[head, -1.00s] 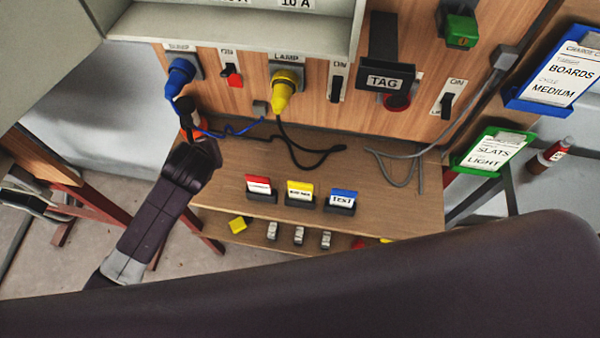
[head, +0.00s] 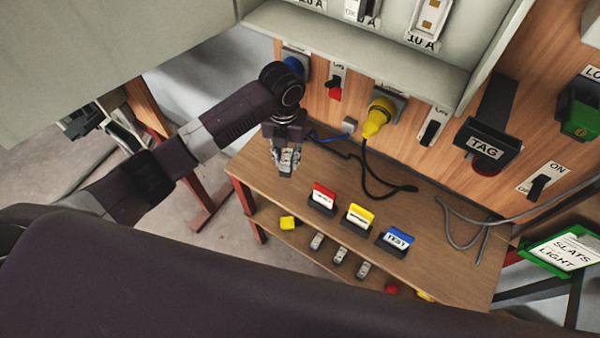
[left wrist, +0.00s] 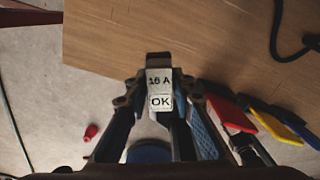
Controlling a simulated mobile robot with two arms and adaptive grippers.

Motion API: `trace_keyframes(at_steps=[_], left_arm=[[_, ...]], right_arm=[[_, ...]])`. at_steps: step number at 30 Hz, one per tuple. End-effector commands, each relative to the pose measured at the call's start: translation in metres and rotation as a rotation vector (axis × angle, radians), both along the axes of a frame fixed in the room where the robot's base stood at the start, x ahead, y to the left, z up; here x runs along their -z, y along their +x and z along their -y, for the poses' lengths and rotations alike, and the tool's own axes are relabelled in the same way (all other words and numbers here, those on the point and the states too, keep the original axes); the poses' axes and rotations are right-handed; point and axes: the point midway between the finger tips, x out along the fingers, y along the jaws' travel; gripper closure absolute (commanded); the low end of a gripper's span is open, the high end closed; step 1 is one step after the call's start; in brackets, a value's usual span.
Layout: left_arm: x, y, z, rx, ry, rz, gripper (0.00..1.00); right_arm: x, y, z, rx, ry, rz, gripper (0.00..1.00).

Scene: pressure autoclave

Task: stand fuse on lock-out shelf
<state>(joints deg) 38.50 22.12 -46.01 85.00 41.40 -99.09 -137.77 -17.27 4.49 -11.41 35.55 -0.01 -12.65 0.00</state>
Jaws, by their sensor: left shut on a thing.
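My left gripper (head: 287,168) points down above the left end of the wooden bench shelf (head: 262,172). It is shut on a fuse, a pale block marked "16 A" and "OK" in the left wrist view (left wrist: 160,88); the fuse shows small between the fingertips in the head view. The fuse hangs clear of the wood, near the shelf's left edge. I cannot tell which shelf is the lock-out one. My right gripper is out of view.
Red (head: 323,196), yellow (head: 360,215) and blue (head: 397,239) cards stand in holders along the bench shelf. A yellow plug (head: 376,119) with a black cable, a TAG box (head: 485,146) and switches are behind. The cabinet (head: 370,52) overhangs above. Bare wood lies left of the cards.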

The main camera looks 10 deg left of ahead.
Motion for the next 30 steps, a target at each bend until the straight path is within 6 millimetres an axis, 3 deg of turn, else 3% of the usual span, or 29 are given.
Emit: trace_keyframes(at_steps=[3,15,26,27,30], left_arm=[[0.021,-0.001,0.000,-0.001,0.000,-0.003,1.00],[0.068,0.000,0.000,-0.001,0.000,-0.001,1.00],[0.074,0.000,0.000,0.000,0.000,0.003,1.00],[0.074,0.000,0.000,0.000,0.000,0.002,0.75],[0.074,0.000,0.000,-0.001,0.000,0.002,0.64]], right_arm=[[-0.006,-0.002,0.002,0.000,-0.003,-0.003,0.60],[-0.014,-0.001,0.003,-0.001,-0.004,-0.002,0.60],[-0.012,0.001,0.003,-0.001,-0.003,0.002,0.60],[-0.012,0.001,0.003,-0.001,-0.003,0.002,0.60],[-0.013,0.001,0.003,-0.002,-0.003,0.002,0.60]])
